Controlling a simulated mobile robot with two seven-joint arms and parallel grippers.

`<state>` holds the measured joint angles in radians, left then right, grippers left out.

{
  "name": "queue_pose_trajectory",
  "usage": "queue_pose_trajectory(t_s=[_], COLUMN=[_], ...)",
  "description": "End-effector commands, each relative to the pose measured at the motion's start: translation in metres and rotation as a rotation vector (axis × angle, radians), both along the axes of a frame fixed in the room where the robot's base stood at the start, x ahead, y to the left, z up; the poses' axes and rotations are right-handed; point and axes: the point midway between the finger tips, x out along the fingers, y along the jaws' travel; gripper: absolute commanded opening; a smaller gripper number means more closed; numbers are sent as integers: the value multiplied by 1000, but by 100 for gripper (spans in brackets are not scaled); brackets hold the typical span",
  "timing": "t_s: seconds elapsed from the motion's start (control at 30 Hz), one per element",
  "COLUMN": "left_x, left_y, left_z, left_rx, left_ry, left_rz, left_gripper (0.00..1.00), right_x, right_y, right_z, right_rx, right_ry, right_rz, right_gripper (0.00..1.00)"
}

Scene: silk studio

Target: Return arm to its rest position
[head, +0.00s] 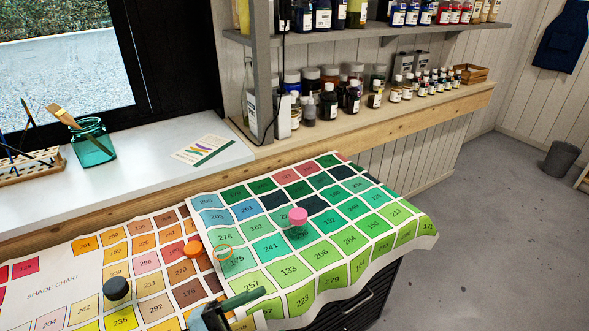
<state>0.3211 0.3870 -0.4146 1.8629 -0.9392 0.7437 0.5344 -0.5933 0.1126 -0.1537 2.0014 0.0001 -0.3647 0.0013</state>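The shade chart sheets (40,303) cover the worktop with numbered colour squares. A pink round piece (298,216) stands on the green squares. An orange round piece (193,249) and a black one (116,288) sit on the warm-coloured squares.
A glass jar (92,143) with a brush and a wooden rack (31,165) stand on the white sill at left. A card (201,149) lies there too. Shelves (384,112) of bottles line the wall. The floor (478,235) at right is open, with a bin (560,159) farther back.

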Motion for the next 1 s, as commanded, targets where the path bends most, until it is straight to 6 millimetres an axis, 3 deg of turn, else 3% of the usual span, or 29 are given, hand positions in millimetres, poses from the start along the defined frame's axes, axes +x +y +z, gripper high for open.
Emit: queue_pose_trajectory(t_s=[0.13, 0.27, 0.37, 0.53, 0.7, 0.8, 1.0], left_x=[0, -11, -32, -98, -169, -197, -215], left_y=[29, 63, 89, 125, 140, 144, 145], left_z=[-15, -51, -87, -155, -200, -213, -221], left_rx=[-144, -205, -215, -174, -107, -79, -60], left_ry=[213, 435, 626, 981, 1265, 1364, 1429], left_rz=[275, 512, 681, 919, 1043, 1073, 1088], left_gripper=[66, 66, 66, 66, 66, 66, 66], right_x=[6, 9, 11, 23, 32, 34, 34], right_y=[-1, -3, -4, -4, -4, -5, -5], right_z=[14, 22, 28, 43, 54, 56, 56], right_rx=[-3, -6, -8, -9, -9, -9, -10], right_ry=[-20, -30, -41, -74, -101, -107, -108], right_rz=[2, 4, 6, 6, 5, 4, 4], right_gripper=[72, 72, 72, 72, 72, 72, 72])
